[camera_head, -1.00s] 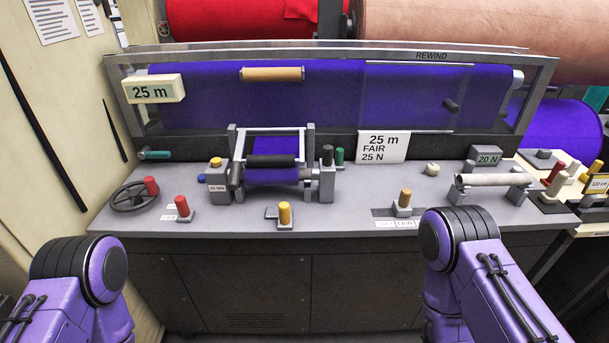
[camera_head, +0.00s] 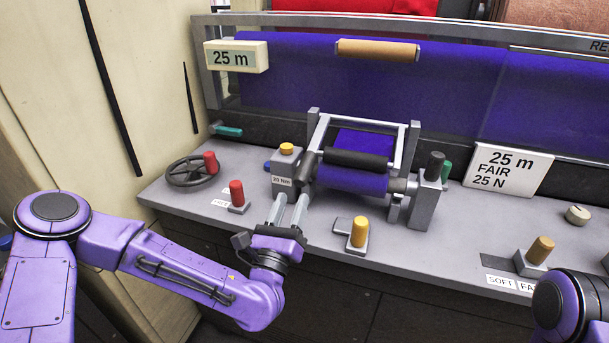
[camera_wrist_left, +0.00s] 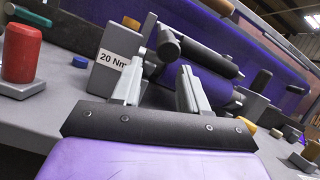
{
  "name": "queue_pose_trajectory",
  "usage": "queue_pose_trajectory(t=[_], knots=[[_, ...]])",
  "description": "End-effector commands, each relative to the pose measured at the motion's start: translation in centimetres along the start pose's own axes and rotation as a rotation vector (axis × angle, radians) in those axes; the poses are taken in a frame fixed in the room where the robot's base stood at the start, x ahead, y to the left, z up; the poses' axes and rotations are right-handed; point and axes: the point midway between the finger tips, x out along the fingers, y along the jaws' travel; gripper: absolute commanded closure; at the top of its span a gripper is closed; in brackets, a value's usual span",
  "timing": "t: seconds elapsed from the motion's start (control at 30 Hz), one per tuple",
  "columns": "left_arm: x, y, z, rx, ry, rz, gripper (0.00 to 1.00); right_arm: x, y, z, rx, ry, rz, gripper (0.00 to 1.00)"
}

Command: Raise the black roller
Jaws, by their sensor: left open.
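The black roller (camera_head: 358,160) lies across a small metal frame (camera_head: 402,150) on the bench, just above a purple felt-covered roll (camera_head: 350,180). It also shows in the left wrist view (camera_wrist_left: 208,56), beyond the fingers. A dark handle (camera_head: 306,165) sits at the frame's left end; in the left wrist view this handle (camera_wrist_left: 168,46) is just ahead of the fingertips. My left gripper (camera_head: 291,200) is open, its two fingers pointing toward the handle, with a visible gap between them. I cannot tell whether a finger touches the handle. My right gripper is out of view.
A grey block (camera_head: 284,165) labelled 20 Nm with a yellow knob stands left of the fingers. A red knob (camera_head: 237,195) and handwheel (camera_head: 190,170) are farther left. A yellow knob (camera_head: 358,232) stands right of the gripper. A dark knob (camera_head: 435,165) tops a post right of the frame.

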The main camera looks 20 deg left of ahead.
Motion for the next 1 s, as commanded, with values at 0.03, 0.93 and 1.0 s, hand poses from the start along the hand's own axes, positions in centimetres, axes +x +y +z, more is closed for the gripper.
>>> queue_pose_trajectory(t=[0.03,0.93,1.0], knots=[[1.5,-0.4,0.5,0.003,-0.001,-0.004,0.56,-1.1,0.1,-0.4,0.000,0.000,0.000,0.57],[8.0,0.0,-0.1,0.006,0.007,-0.002,1.00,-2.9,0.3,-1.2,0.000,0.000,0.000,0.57],[8.1,-0.1,-0.1,0.005,0.010,-0.002,1.00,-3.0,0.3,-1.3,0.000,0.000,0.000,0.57]])
